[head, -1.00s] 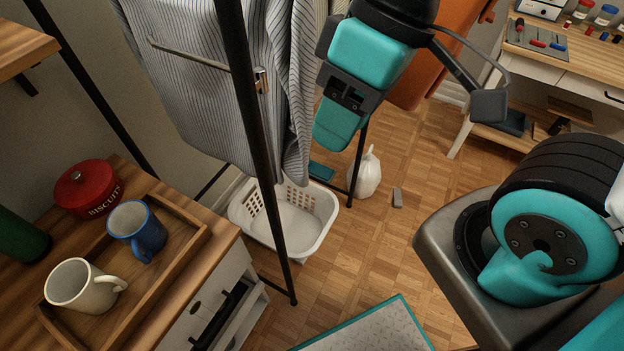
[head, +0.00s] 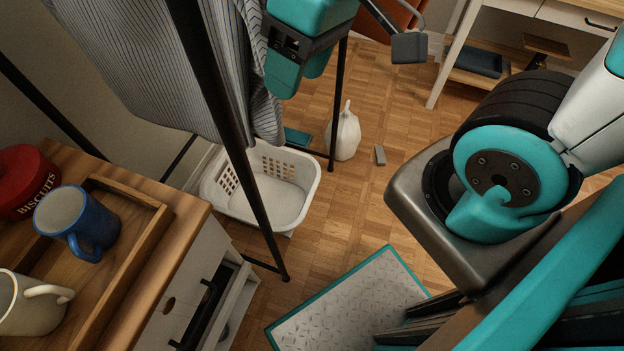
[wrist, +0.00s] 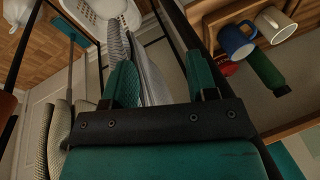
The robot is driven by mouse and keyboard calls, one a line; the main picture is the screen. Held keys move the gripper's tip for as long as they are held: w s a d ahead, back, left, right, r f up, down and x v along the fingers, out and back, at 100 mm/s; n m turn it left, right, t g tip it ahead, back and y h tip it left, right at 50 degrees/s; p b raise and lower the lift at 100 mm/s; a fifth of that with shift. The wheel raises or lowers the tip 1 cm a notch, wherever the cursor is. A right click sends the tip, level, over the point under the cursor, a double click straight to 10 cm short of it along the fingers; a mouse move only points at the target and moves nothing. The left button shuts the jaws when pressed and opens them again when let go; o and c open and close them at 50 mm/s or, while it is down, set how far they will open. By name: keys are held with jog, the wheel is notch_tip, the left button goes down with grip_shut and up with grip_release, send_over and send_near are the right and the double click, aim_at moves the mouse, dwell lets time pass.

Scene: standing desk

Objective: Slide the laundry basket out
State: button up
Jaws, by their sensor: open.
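The white laundry basket (head: 225,212) sits on the floor under the hanging striped shirts. A black rack post crosses in front of it. Its inside looks empty. It also shows at the top of the wrist view (wrist: 128,16). My gripper (head: 302,72) is open, above and to the upper right of the basket in the head view, beside the shirts and apart from the basket. In the wrist view its two teal fingers (wrist: 160,82) are spread, with striped cloth (wrist: 122,42) seen between and behind them. I cannot tell whether they touch the cloth.
A black clothes rack (head: 236,150) stands around the basket. A wooden cabinet (head: 190,245) with a tray and mugs is at left. A teal-edged mat (head: 350,300) lies in front; floor between is clear.

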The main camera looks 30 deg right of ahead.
jog(key=w+d+f+m+t+h+b, duration=0.1)
jog(key=w+d+f+m+h+b, duration=0.3)
jog(key=f+b, duration=1.35)
jog(key=w+d+f+m+y+b, duration=0.15)
jog(key=w+d+f+b, duration=0.4)
jog(key=f+b, duration=1.25)
jog(key=m+g+p, duration=0.2)
jog(key=m+g, duration=0.1)
jog(key=m, duration=0.8)
send_over(310, 196)
jog(key=w+d, duration=0.1)
jog(key=d, duration=0.1)
notch_tip(310, 196, down, 25)
jog(key=shift+w+a+n, duration=0.15)
jog(key=shift+n, duration=0.1)
jog(key=f+b, duration=0.3)
jog(key=f, duration=0.2)
jog(key=s+a+f+b, duration=0.1)
jog(key=f+b, duration=0.2)
jog(key=f, duration=0.3)
jog(key=f+b, duration=0.3)
jog(key=f, duration=0.3)
jog(key=shift+s+a+f, duration=0.15)
jog(key=shift+a+f, duration=0.05)
jog(key=shift+a, duration=0.15)
grip_shut()
